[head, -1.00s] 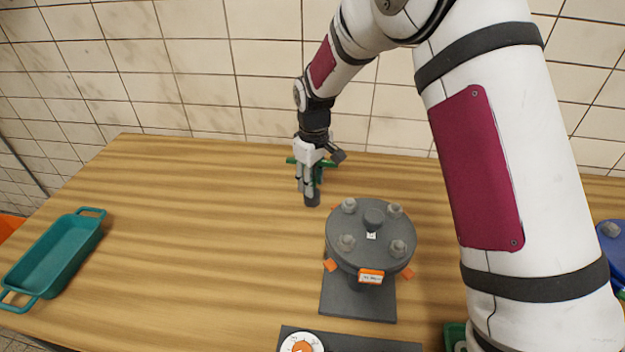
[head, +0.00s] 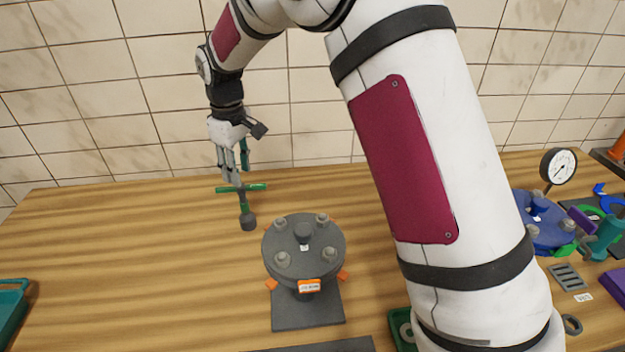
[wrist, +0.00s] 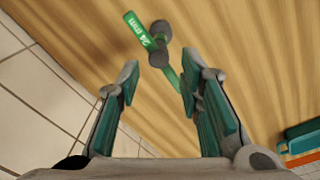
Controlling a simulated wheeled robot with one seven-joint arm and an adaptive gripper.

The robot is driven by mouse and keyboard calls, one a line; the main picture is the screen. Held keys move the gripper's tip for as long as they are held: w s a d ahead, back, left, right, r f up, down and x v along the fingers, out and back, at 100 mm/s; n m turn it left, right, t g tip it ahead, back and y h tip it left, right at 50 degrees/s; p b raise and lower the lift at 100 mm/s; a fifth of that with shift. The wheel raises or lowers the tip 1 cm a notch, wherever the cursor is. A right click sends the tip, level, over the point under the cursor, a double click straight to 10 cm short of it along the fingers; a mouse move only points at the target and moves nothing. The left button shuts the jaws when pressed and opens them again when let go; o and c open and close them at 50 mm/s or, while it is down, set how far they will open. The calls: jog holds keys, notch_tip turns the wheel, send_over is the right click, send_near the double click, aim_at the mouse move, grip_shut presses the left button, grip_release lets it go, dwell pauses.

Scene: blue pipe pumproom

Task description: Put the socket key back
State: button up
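The socket key (head: 246,201) has a green T-handle and a dark socket end. It appears to stand upright, socket down, on the wooden table, left of and behind the grey bolted flange (head: 304,246). My gripper (head: 237,172) points down just above the handle. In the wrist view the gripper (wrist: 159,72) is open, its teal-padded fingers apart with nothing clamped between them. The key's handle (wrist: 139,30), marked "24 mm", shows beyond the fingertips, with one end near the right finger. Contact there cannot be told.
A teal tray (head: 10,311) is at the left edge. A blue flange (head: 545,222), a pressure gauge (head: 559,166) and coloured parts are at the right, partly behind my arm. A green tray (head: 401,329) is at the front.

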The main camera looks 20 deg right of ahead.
jog(key=s+d+r+m+t, duration=0.1)
jog(key=s+d+r+m, duration=0.1)
jog(key=s+d+r, duration=0.45)
jog(key=s+d+r+m+t, duration=0.15)
jog(key=s+d+r, duration=0.25)
jog(key=s+r, duration=0.45)
jog(key=s+d+m+t, duration=0.1)
jog(key=s+d+m, duration=0.1)
jog(key=s, duration=0.7)
jog(key=s+d+m+t, duration=0.1)
jog(key=s+d+m, duration=0.2)
jog(key=s, duration=0.7)
jog(key=shift+d+m, duration=0.35)
jog(key=shift+d, duration=0.05)
jog(key=shift+d+r, duration=0.1)
